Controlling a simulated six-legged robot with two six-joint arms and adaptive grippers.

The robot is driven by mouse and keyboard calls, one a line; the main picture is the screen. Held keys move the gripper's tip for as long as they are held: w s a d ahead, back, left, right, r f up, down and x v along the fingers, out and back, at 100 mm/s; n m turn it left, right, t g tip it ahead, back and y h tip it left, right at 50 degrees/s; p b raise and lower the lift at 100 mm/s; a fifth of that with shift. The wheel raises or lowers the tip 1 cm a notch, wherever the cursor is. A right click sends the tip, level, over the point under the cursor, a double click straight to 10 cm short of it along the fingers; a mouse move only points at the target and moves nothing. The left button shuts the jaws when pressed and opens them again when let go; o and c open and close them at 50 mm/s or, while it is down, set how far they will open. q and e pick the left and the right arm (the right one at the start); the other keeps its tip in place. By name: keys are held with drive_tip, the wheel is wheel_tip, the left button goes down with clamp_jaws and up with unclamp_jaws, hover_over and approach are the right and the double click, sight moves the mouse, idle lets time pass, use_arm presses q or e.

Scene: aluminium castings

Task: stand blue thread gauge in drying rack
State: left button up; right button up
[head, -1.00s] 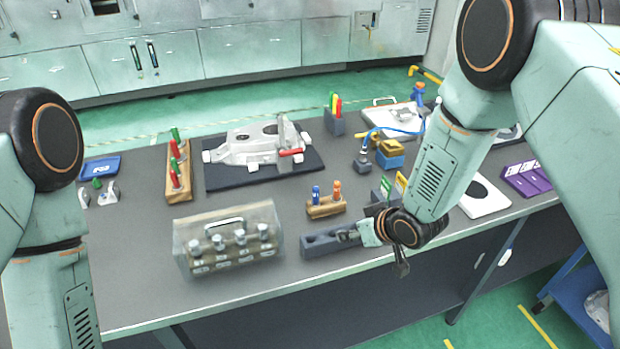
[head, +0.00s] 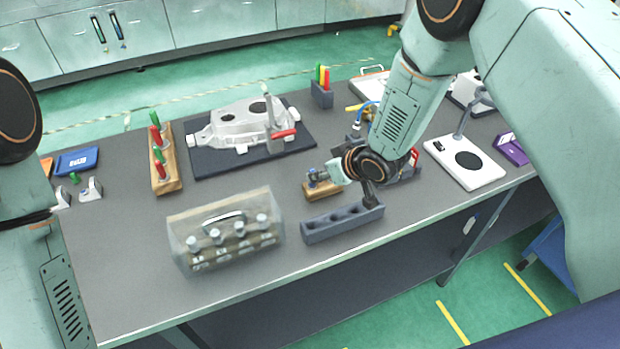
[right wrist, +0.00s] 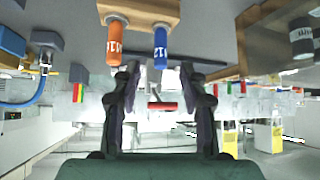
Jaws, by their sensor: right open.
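The blue thread gauge (right wrist: 160,46) stands in a small wooden block (right wrist: 150,8) beside an orange gauge (right wrist: 115,42), in the right wrist view. The block also shows in the head view (head: 322,194), where my gripper mostly hides the gauges. My right gripper (right wrist: 158,70) is open, its fingertips on either side of the line to the blue gauge; I cannot tell whether they touch it. In the head view my right gripper (head: 318,178) is at the block. The drying rack, a grey block with a row of holes (head: 343,228), lies just in front. My left gripper is out of view.
A clear case with several bottles (head: 225,235) stands left of the rack. A casting (head: 235,128) lies on a dark mat behind, near a wooden rack of red and green tools (head: 166,165). The table's front edge is close to the rack.

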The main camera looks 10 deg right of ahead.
sight(312, 185)
drive_tip(key=x, duration=0.5)
drive_tip(key=shift+a+p, duration=0.25)
drive_tip(key=shift+p, duration=0.1)
drive_tip(key=shift+w+d+f, duration=0.3)
drive_tip(key=shift+a, duration=0.35)
drive_tip(key=c, duration=0.4)
drive_tip(key=shift+d, duration=0.3)
clamp_jaws()
drive_tip(key=shift+a, duration=0.2)
